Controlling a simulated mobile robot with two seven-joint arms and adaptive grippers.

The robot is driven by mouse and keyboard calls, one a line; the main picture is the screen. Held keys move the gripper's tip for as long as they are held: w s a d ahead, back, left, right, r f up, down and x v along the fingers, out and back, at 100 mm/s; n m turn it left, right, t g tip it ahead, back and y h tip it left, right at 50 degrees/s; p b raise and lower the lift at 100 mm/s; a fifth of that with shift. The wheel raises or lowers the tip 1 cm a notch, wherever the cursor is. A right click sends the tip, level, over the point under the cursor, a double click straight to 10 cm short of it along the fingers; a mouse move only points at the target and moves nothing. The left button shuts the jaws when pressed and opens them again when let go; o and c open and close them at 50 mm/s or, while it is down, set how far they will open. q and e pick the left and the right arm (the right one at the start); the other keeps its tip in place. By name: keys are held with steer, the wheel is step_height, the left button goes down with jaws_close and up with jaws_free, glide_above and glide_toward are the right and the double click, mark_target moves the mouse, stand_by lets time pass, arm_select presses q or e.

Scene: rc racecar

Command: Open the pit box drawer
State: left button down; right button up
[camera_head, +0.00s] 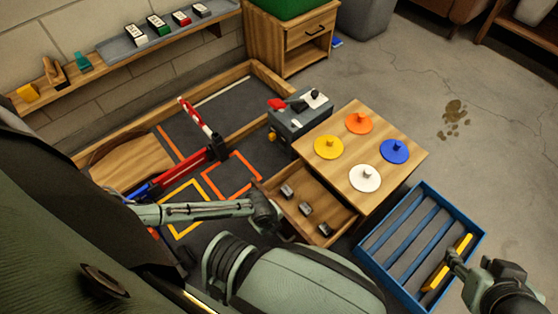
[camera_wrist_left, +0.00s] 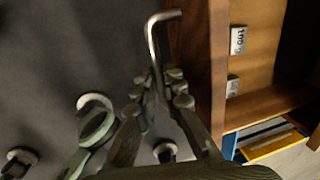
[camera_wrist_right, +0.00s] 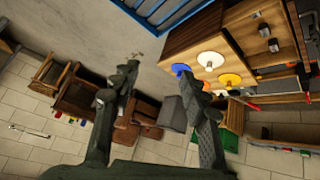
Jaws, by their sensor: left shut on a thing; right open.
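The pit box (camera_head: 345,150) is a wooden cabinet with colored knobbed discs on top. Its drawer (camera_head: 322,236) is pulled out toward me and holds several small grey weights. My left gripper (camera_head: 268,216) is at the drawer's front; its fingertips are partly hidden in the head view. In the left wrist view the left gripper (camera_wrist_left: 162,92) is shut on the bent metal handle (camera_wrist_left: 153,42), beside the drawer front (camera_wrist_left: 218,60). Labelled weights (camera_wrist_left: 237,40) lie inside. My right gripper (camera_head: 455,258) is open and empty over the blue crate; it also shows in the right wrist view (camera_wrist_right: 160,85).
The blue slatted crate (camera_head: 372,250) with a yellow bar (camera_head: 448,264) stands right of the drawer. A grey box (camera_head: 298,125) stands behind the pit box. A wood-framed track area with a red and white barrier (camera_head: 196,116) lies left.

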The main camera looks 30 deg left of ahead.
arm_select(q)
steer(key=shift+s+a, duration=0.25)
steer(key=shift+s, duration=0.1)
arm_select(e)
steer(key=shift+s+d+f+g+h, duration=0.15)
steer(key=shift+s+d+f+g, duration=0.1)
steer(key=shift+s+d, duration=0.2)
steer(key=shift+s+d+f+g+h, duration=0.15)
steer(key=shift+s+d+f+g, duration=0.1)
steer(key=shift+s+d, duration=0.15)
arm_select(q)
steer(key=c, duration=1.6)
jaws_free()
arm_select(e)
steer(key=shift+a, duration=0.1)
arm_select(q)
step_height(320, 180, up, 12)
steer(key=s, duration=0.2)
steer(key=shift+a, duration=0.35)
steer(key=shift+f, duration=0.1)
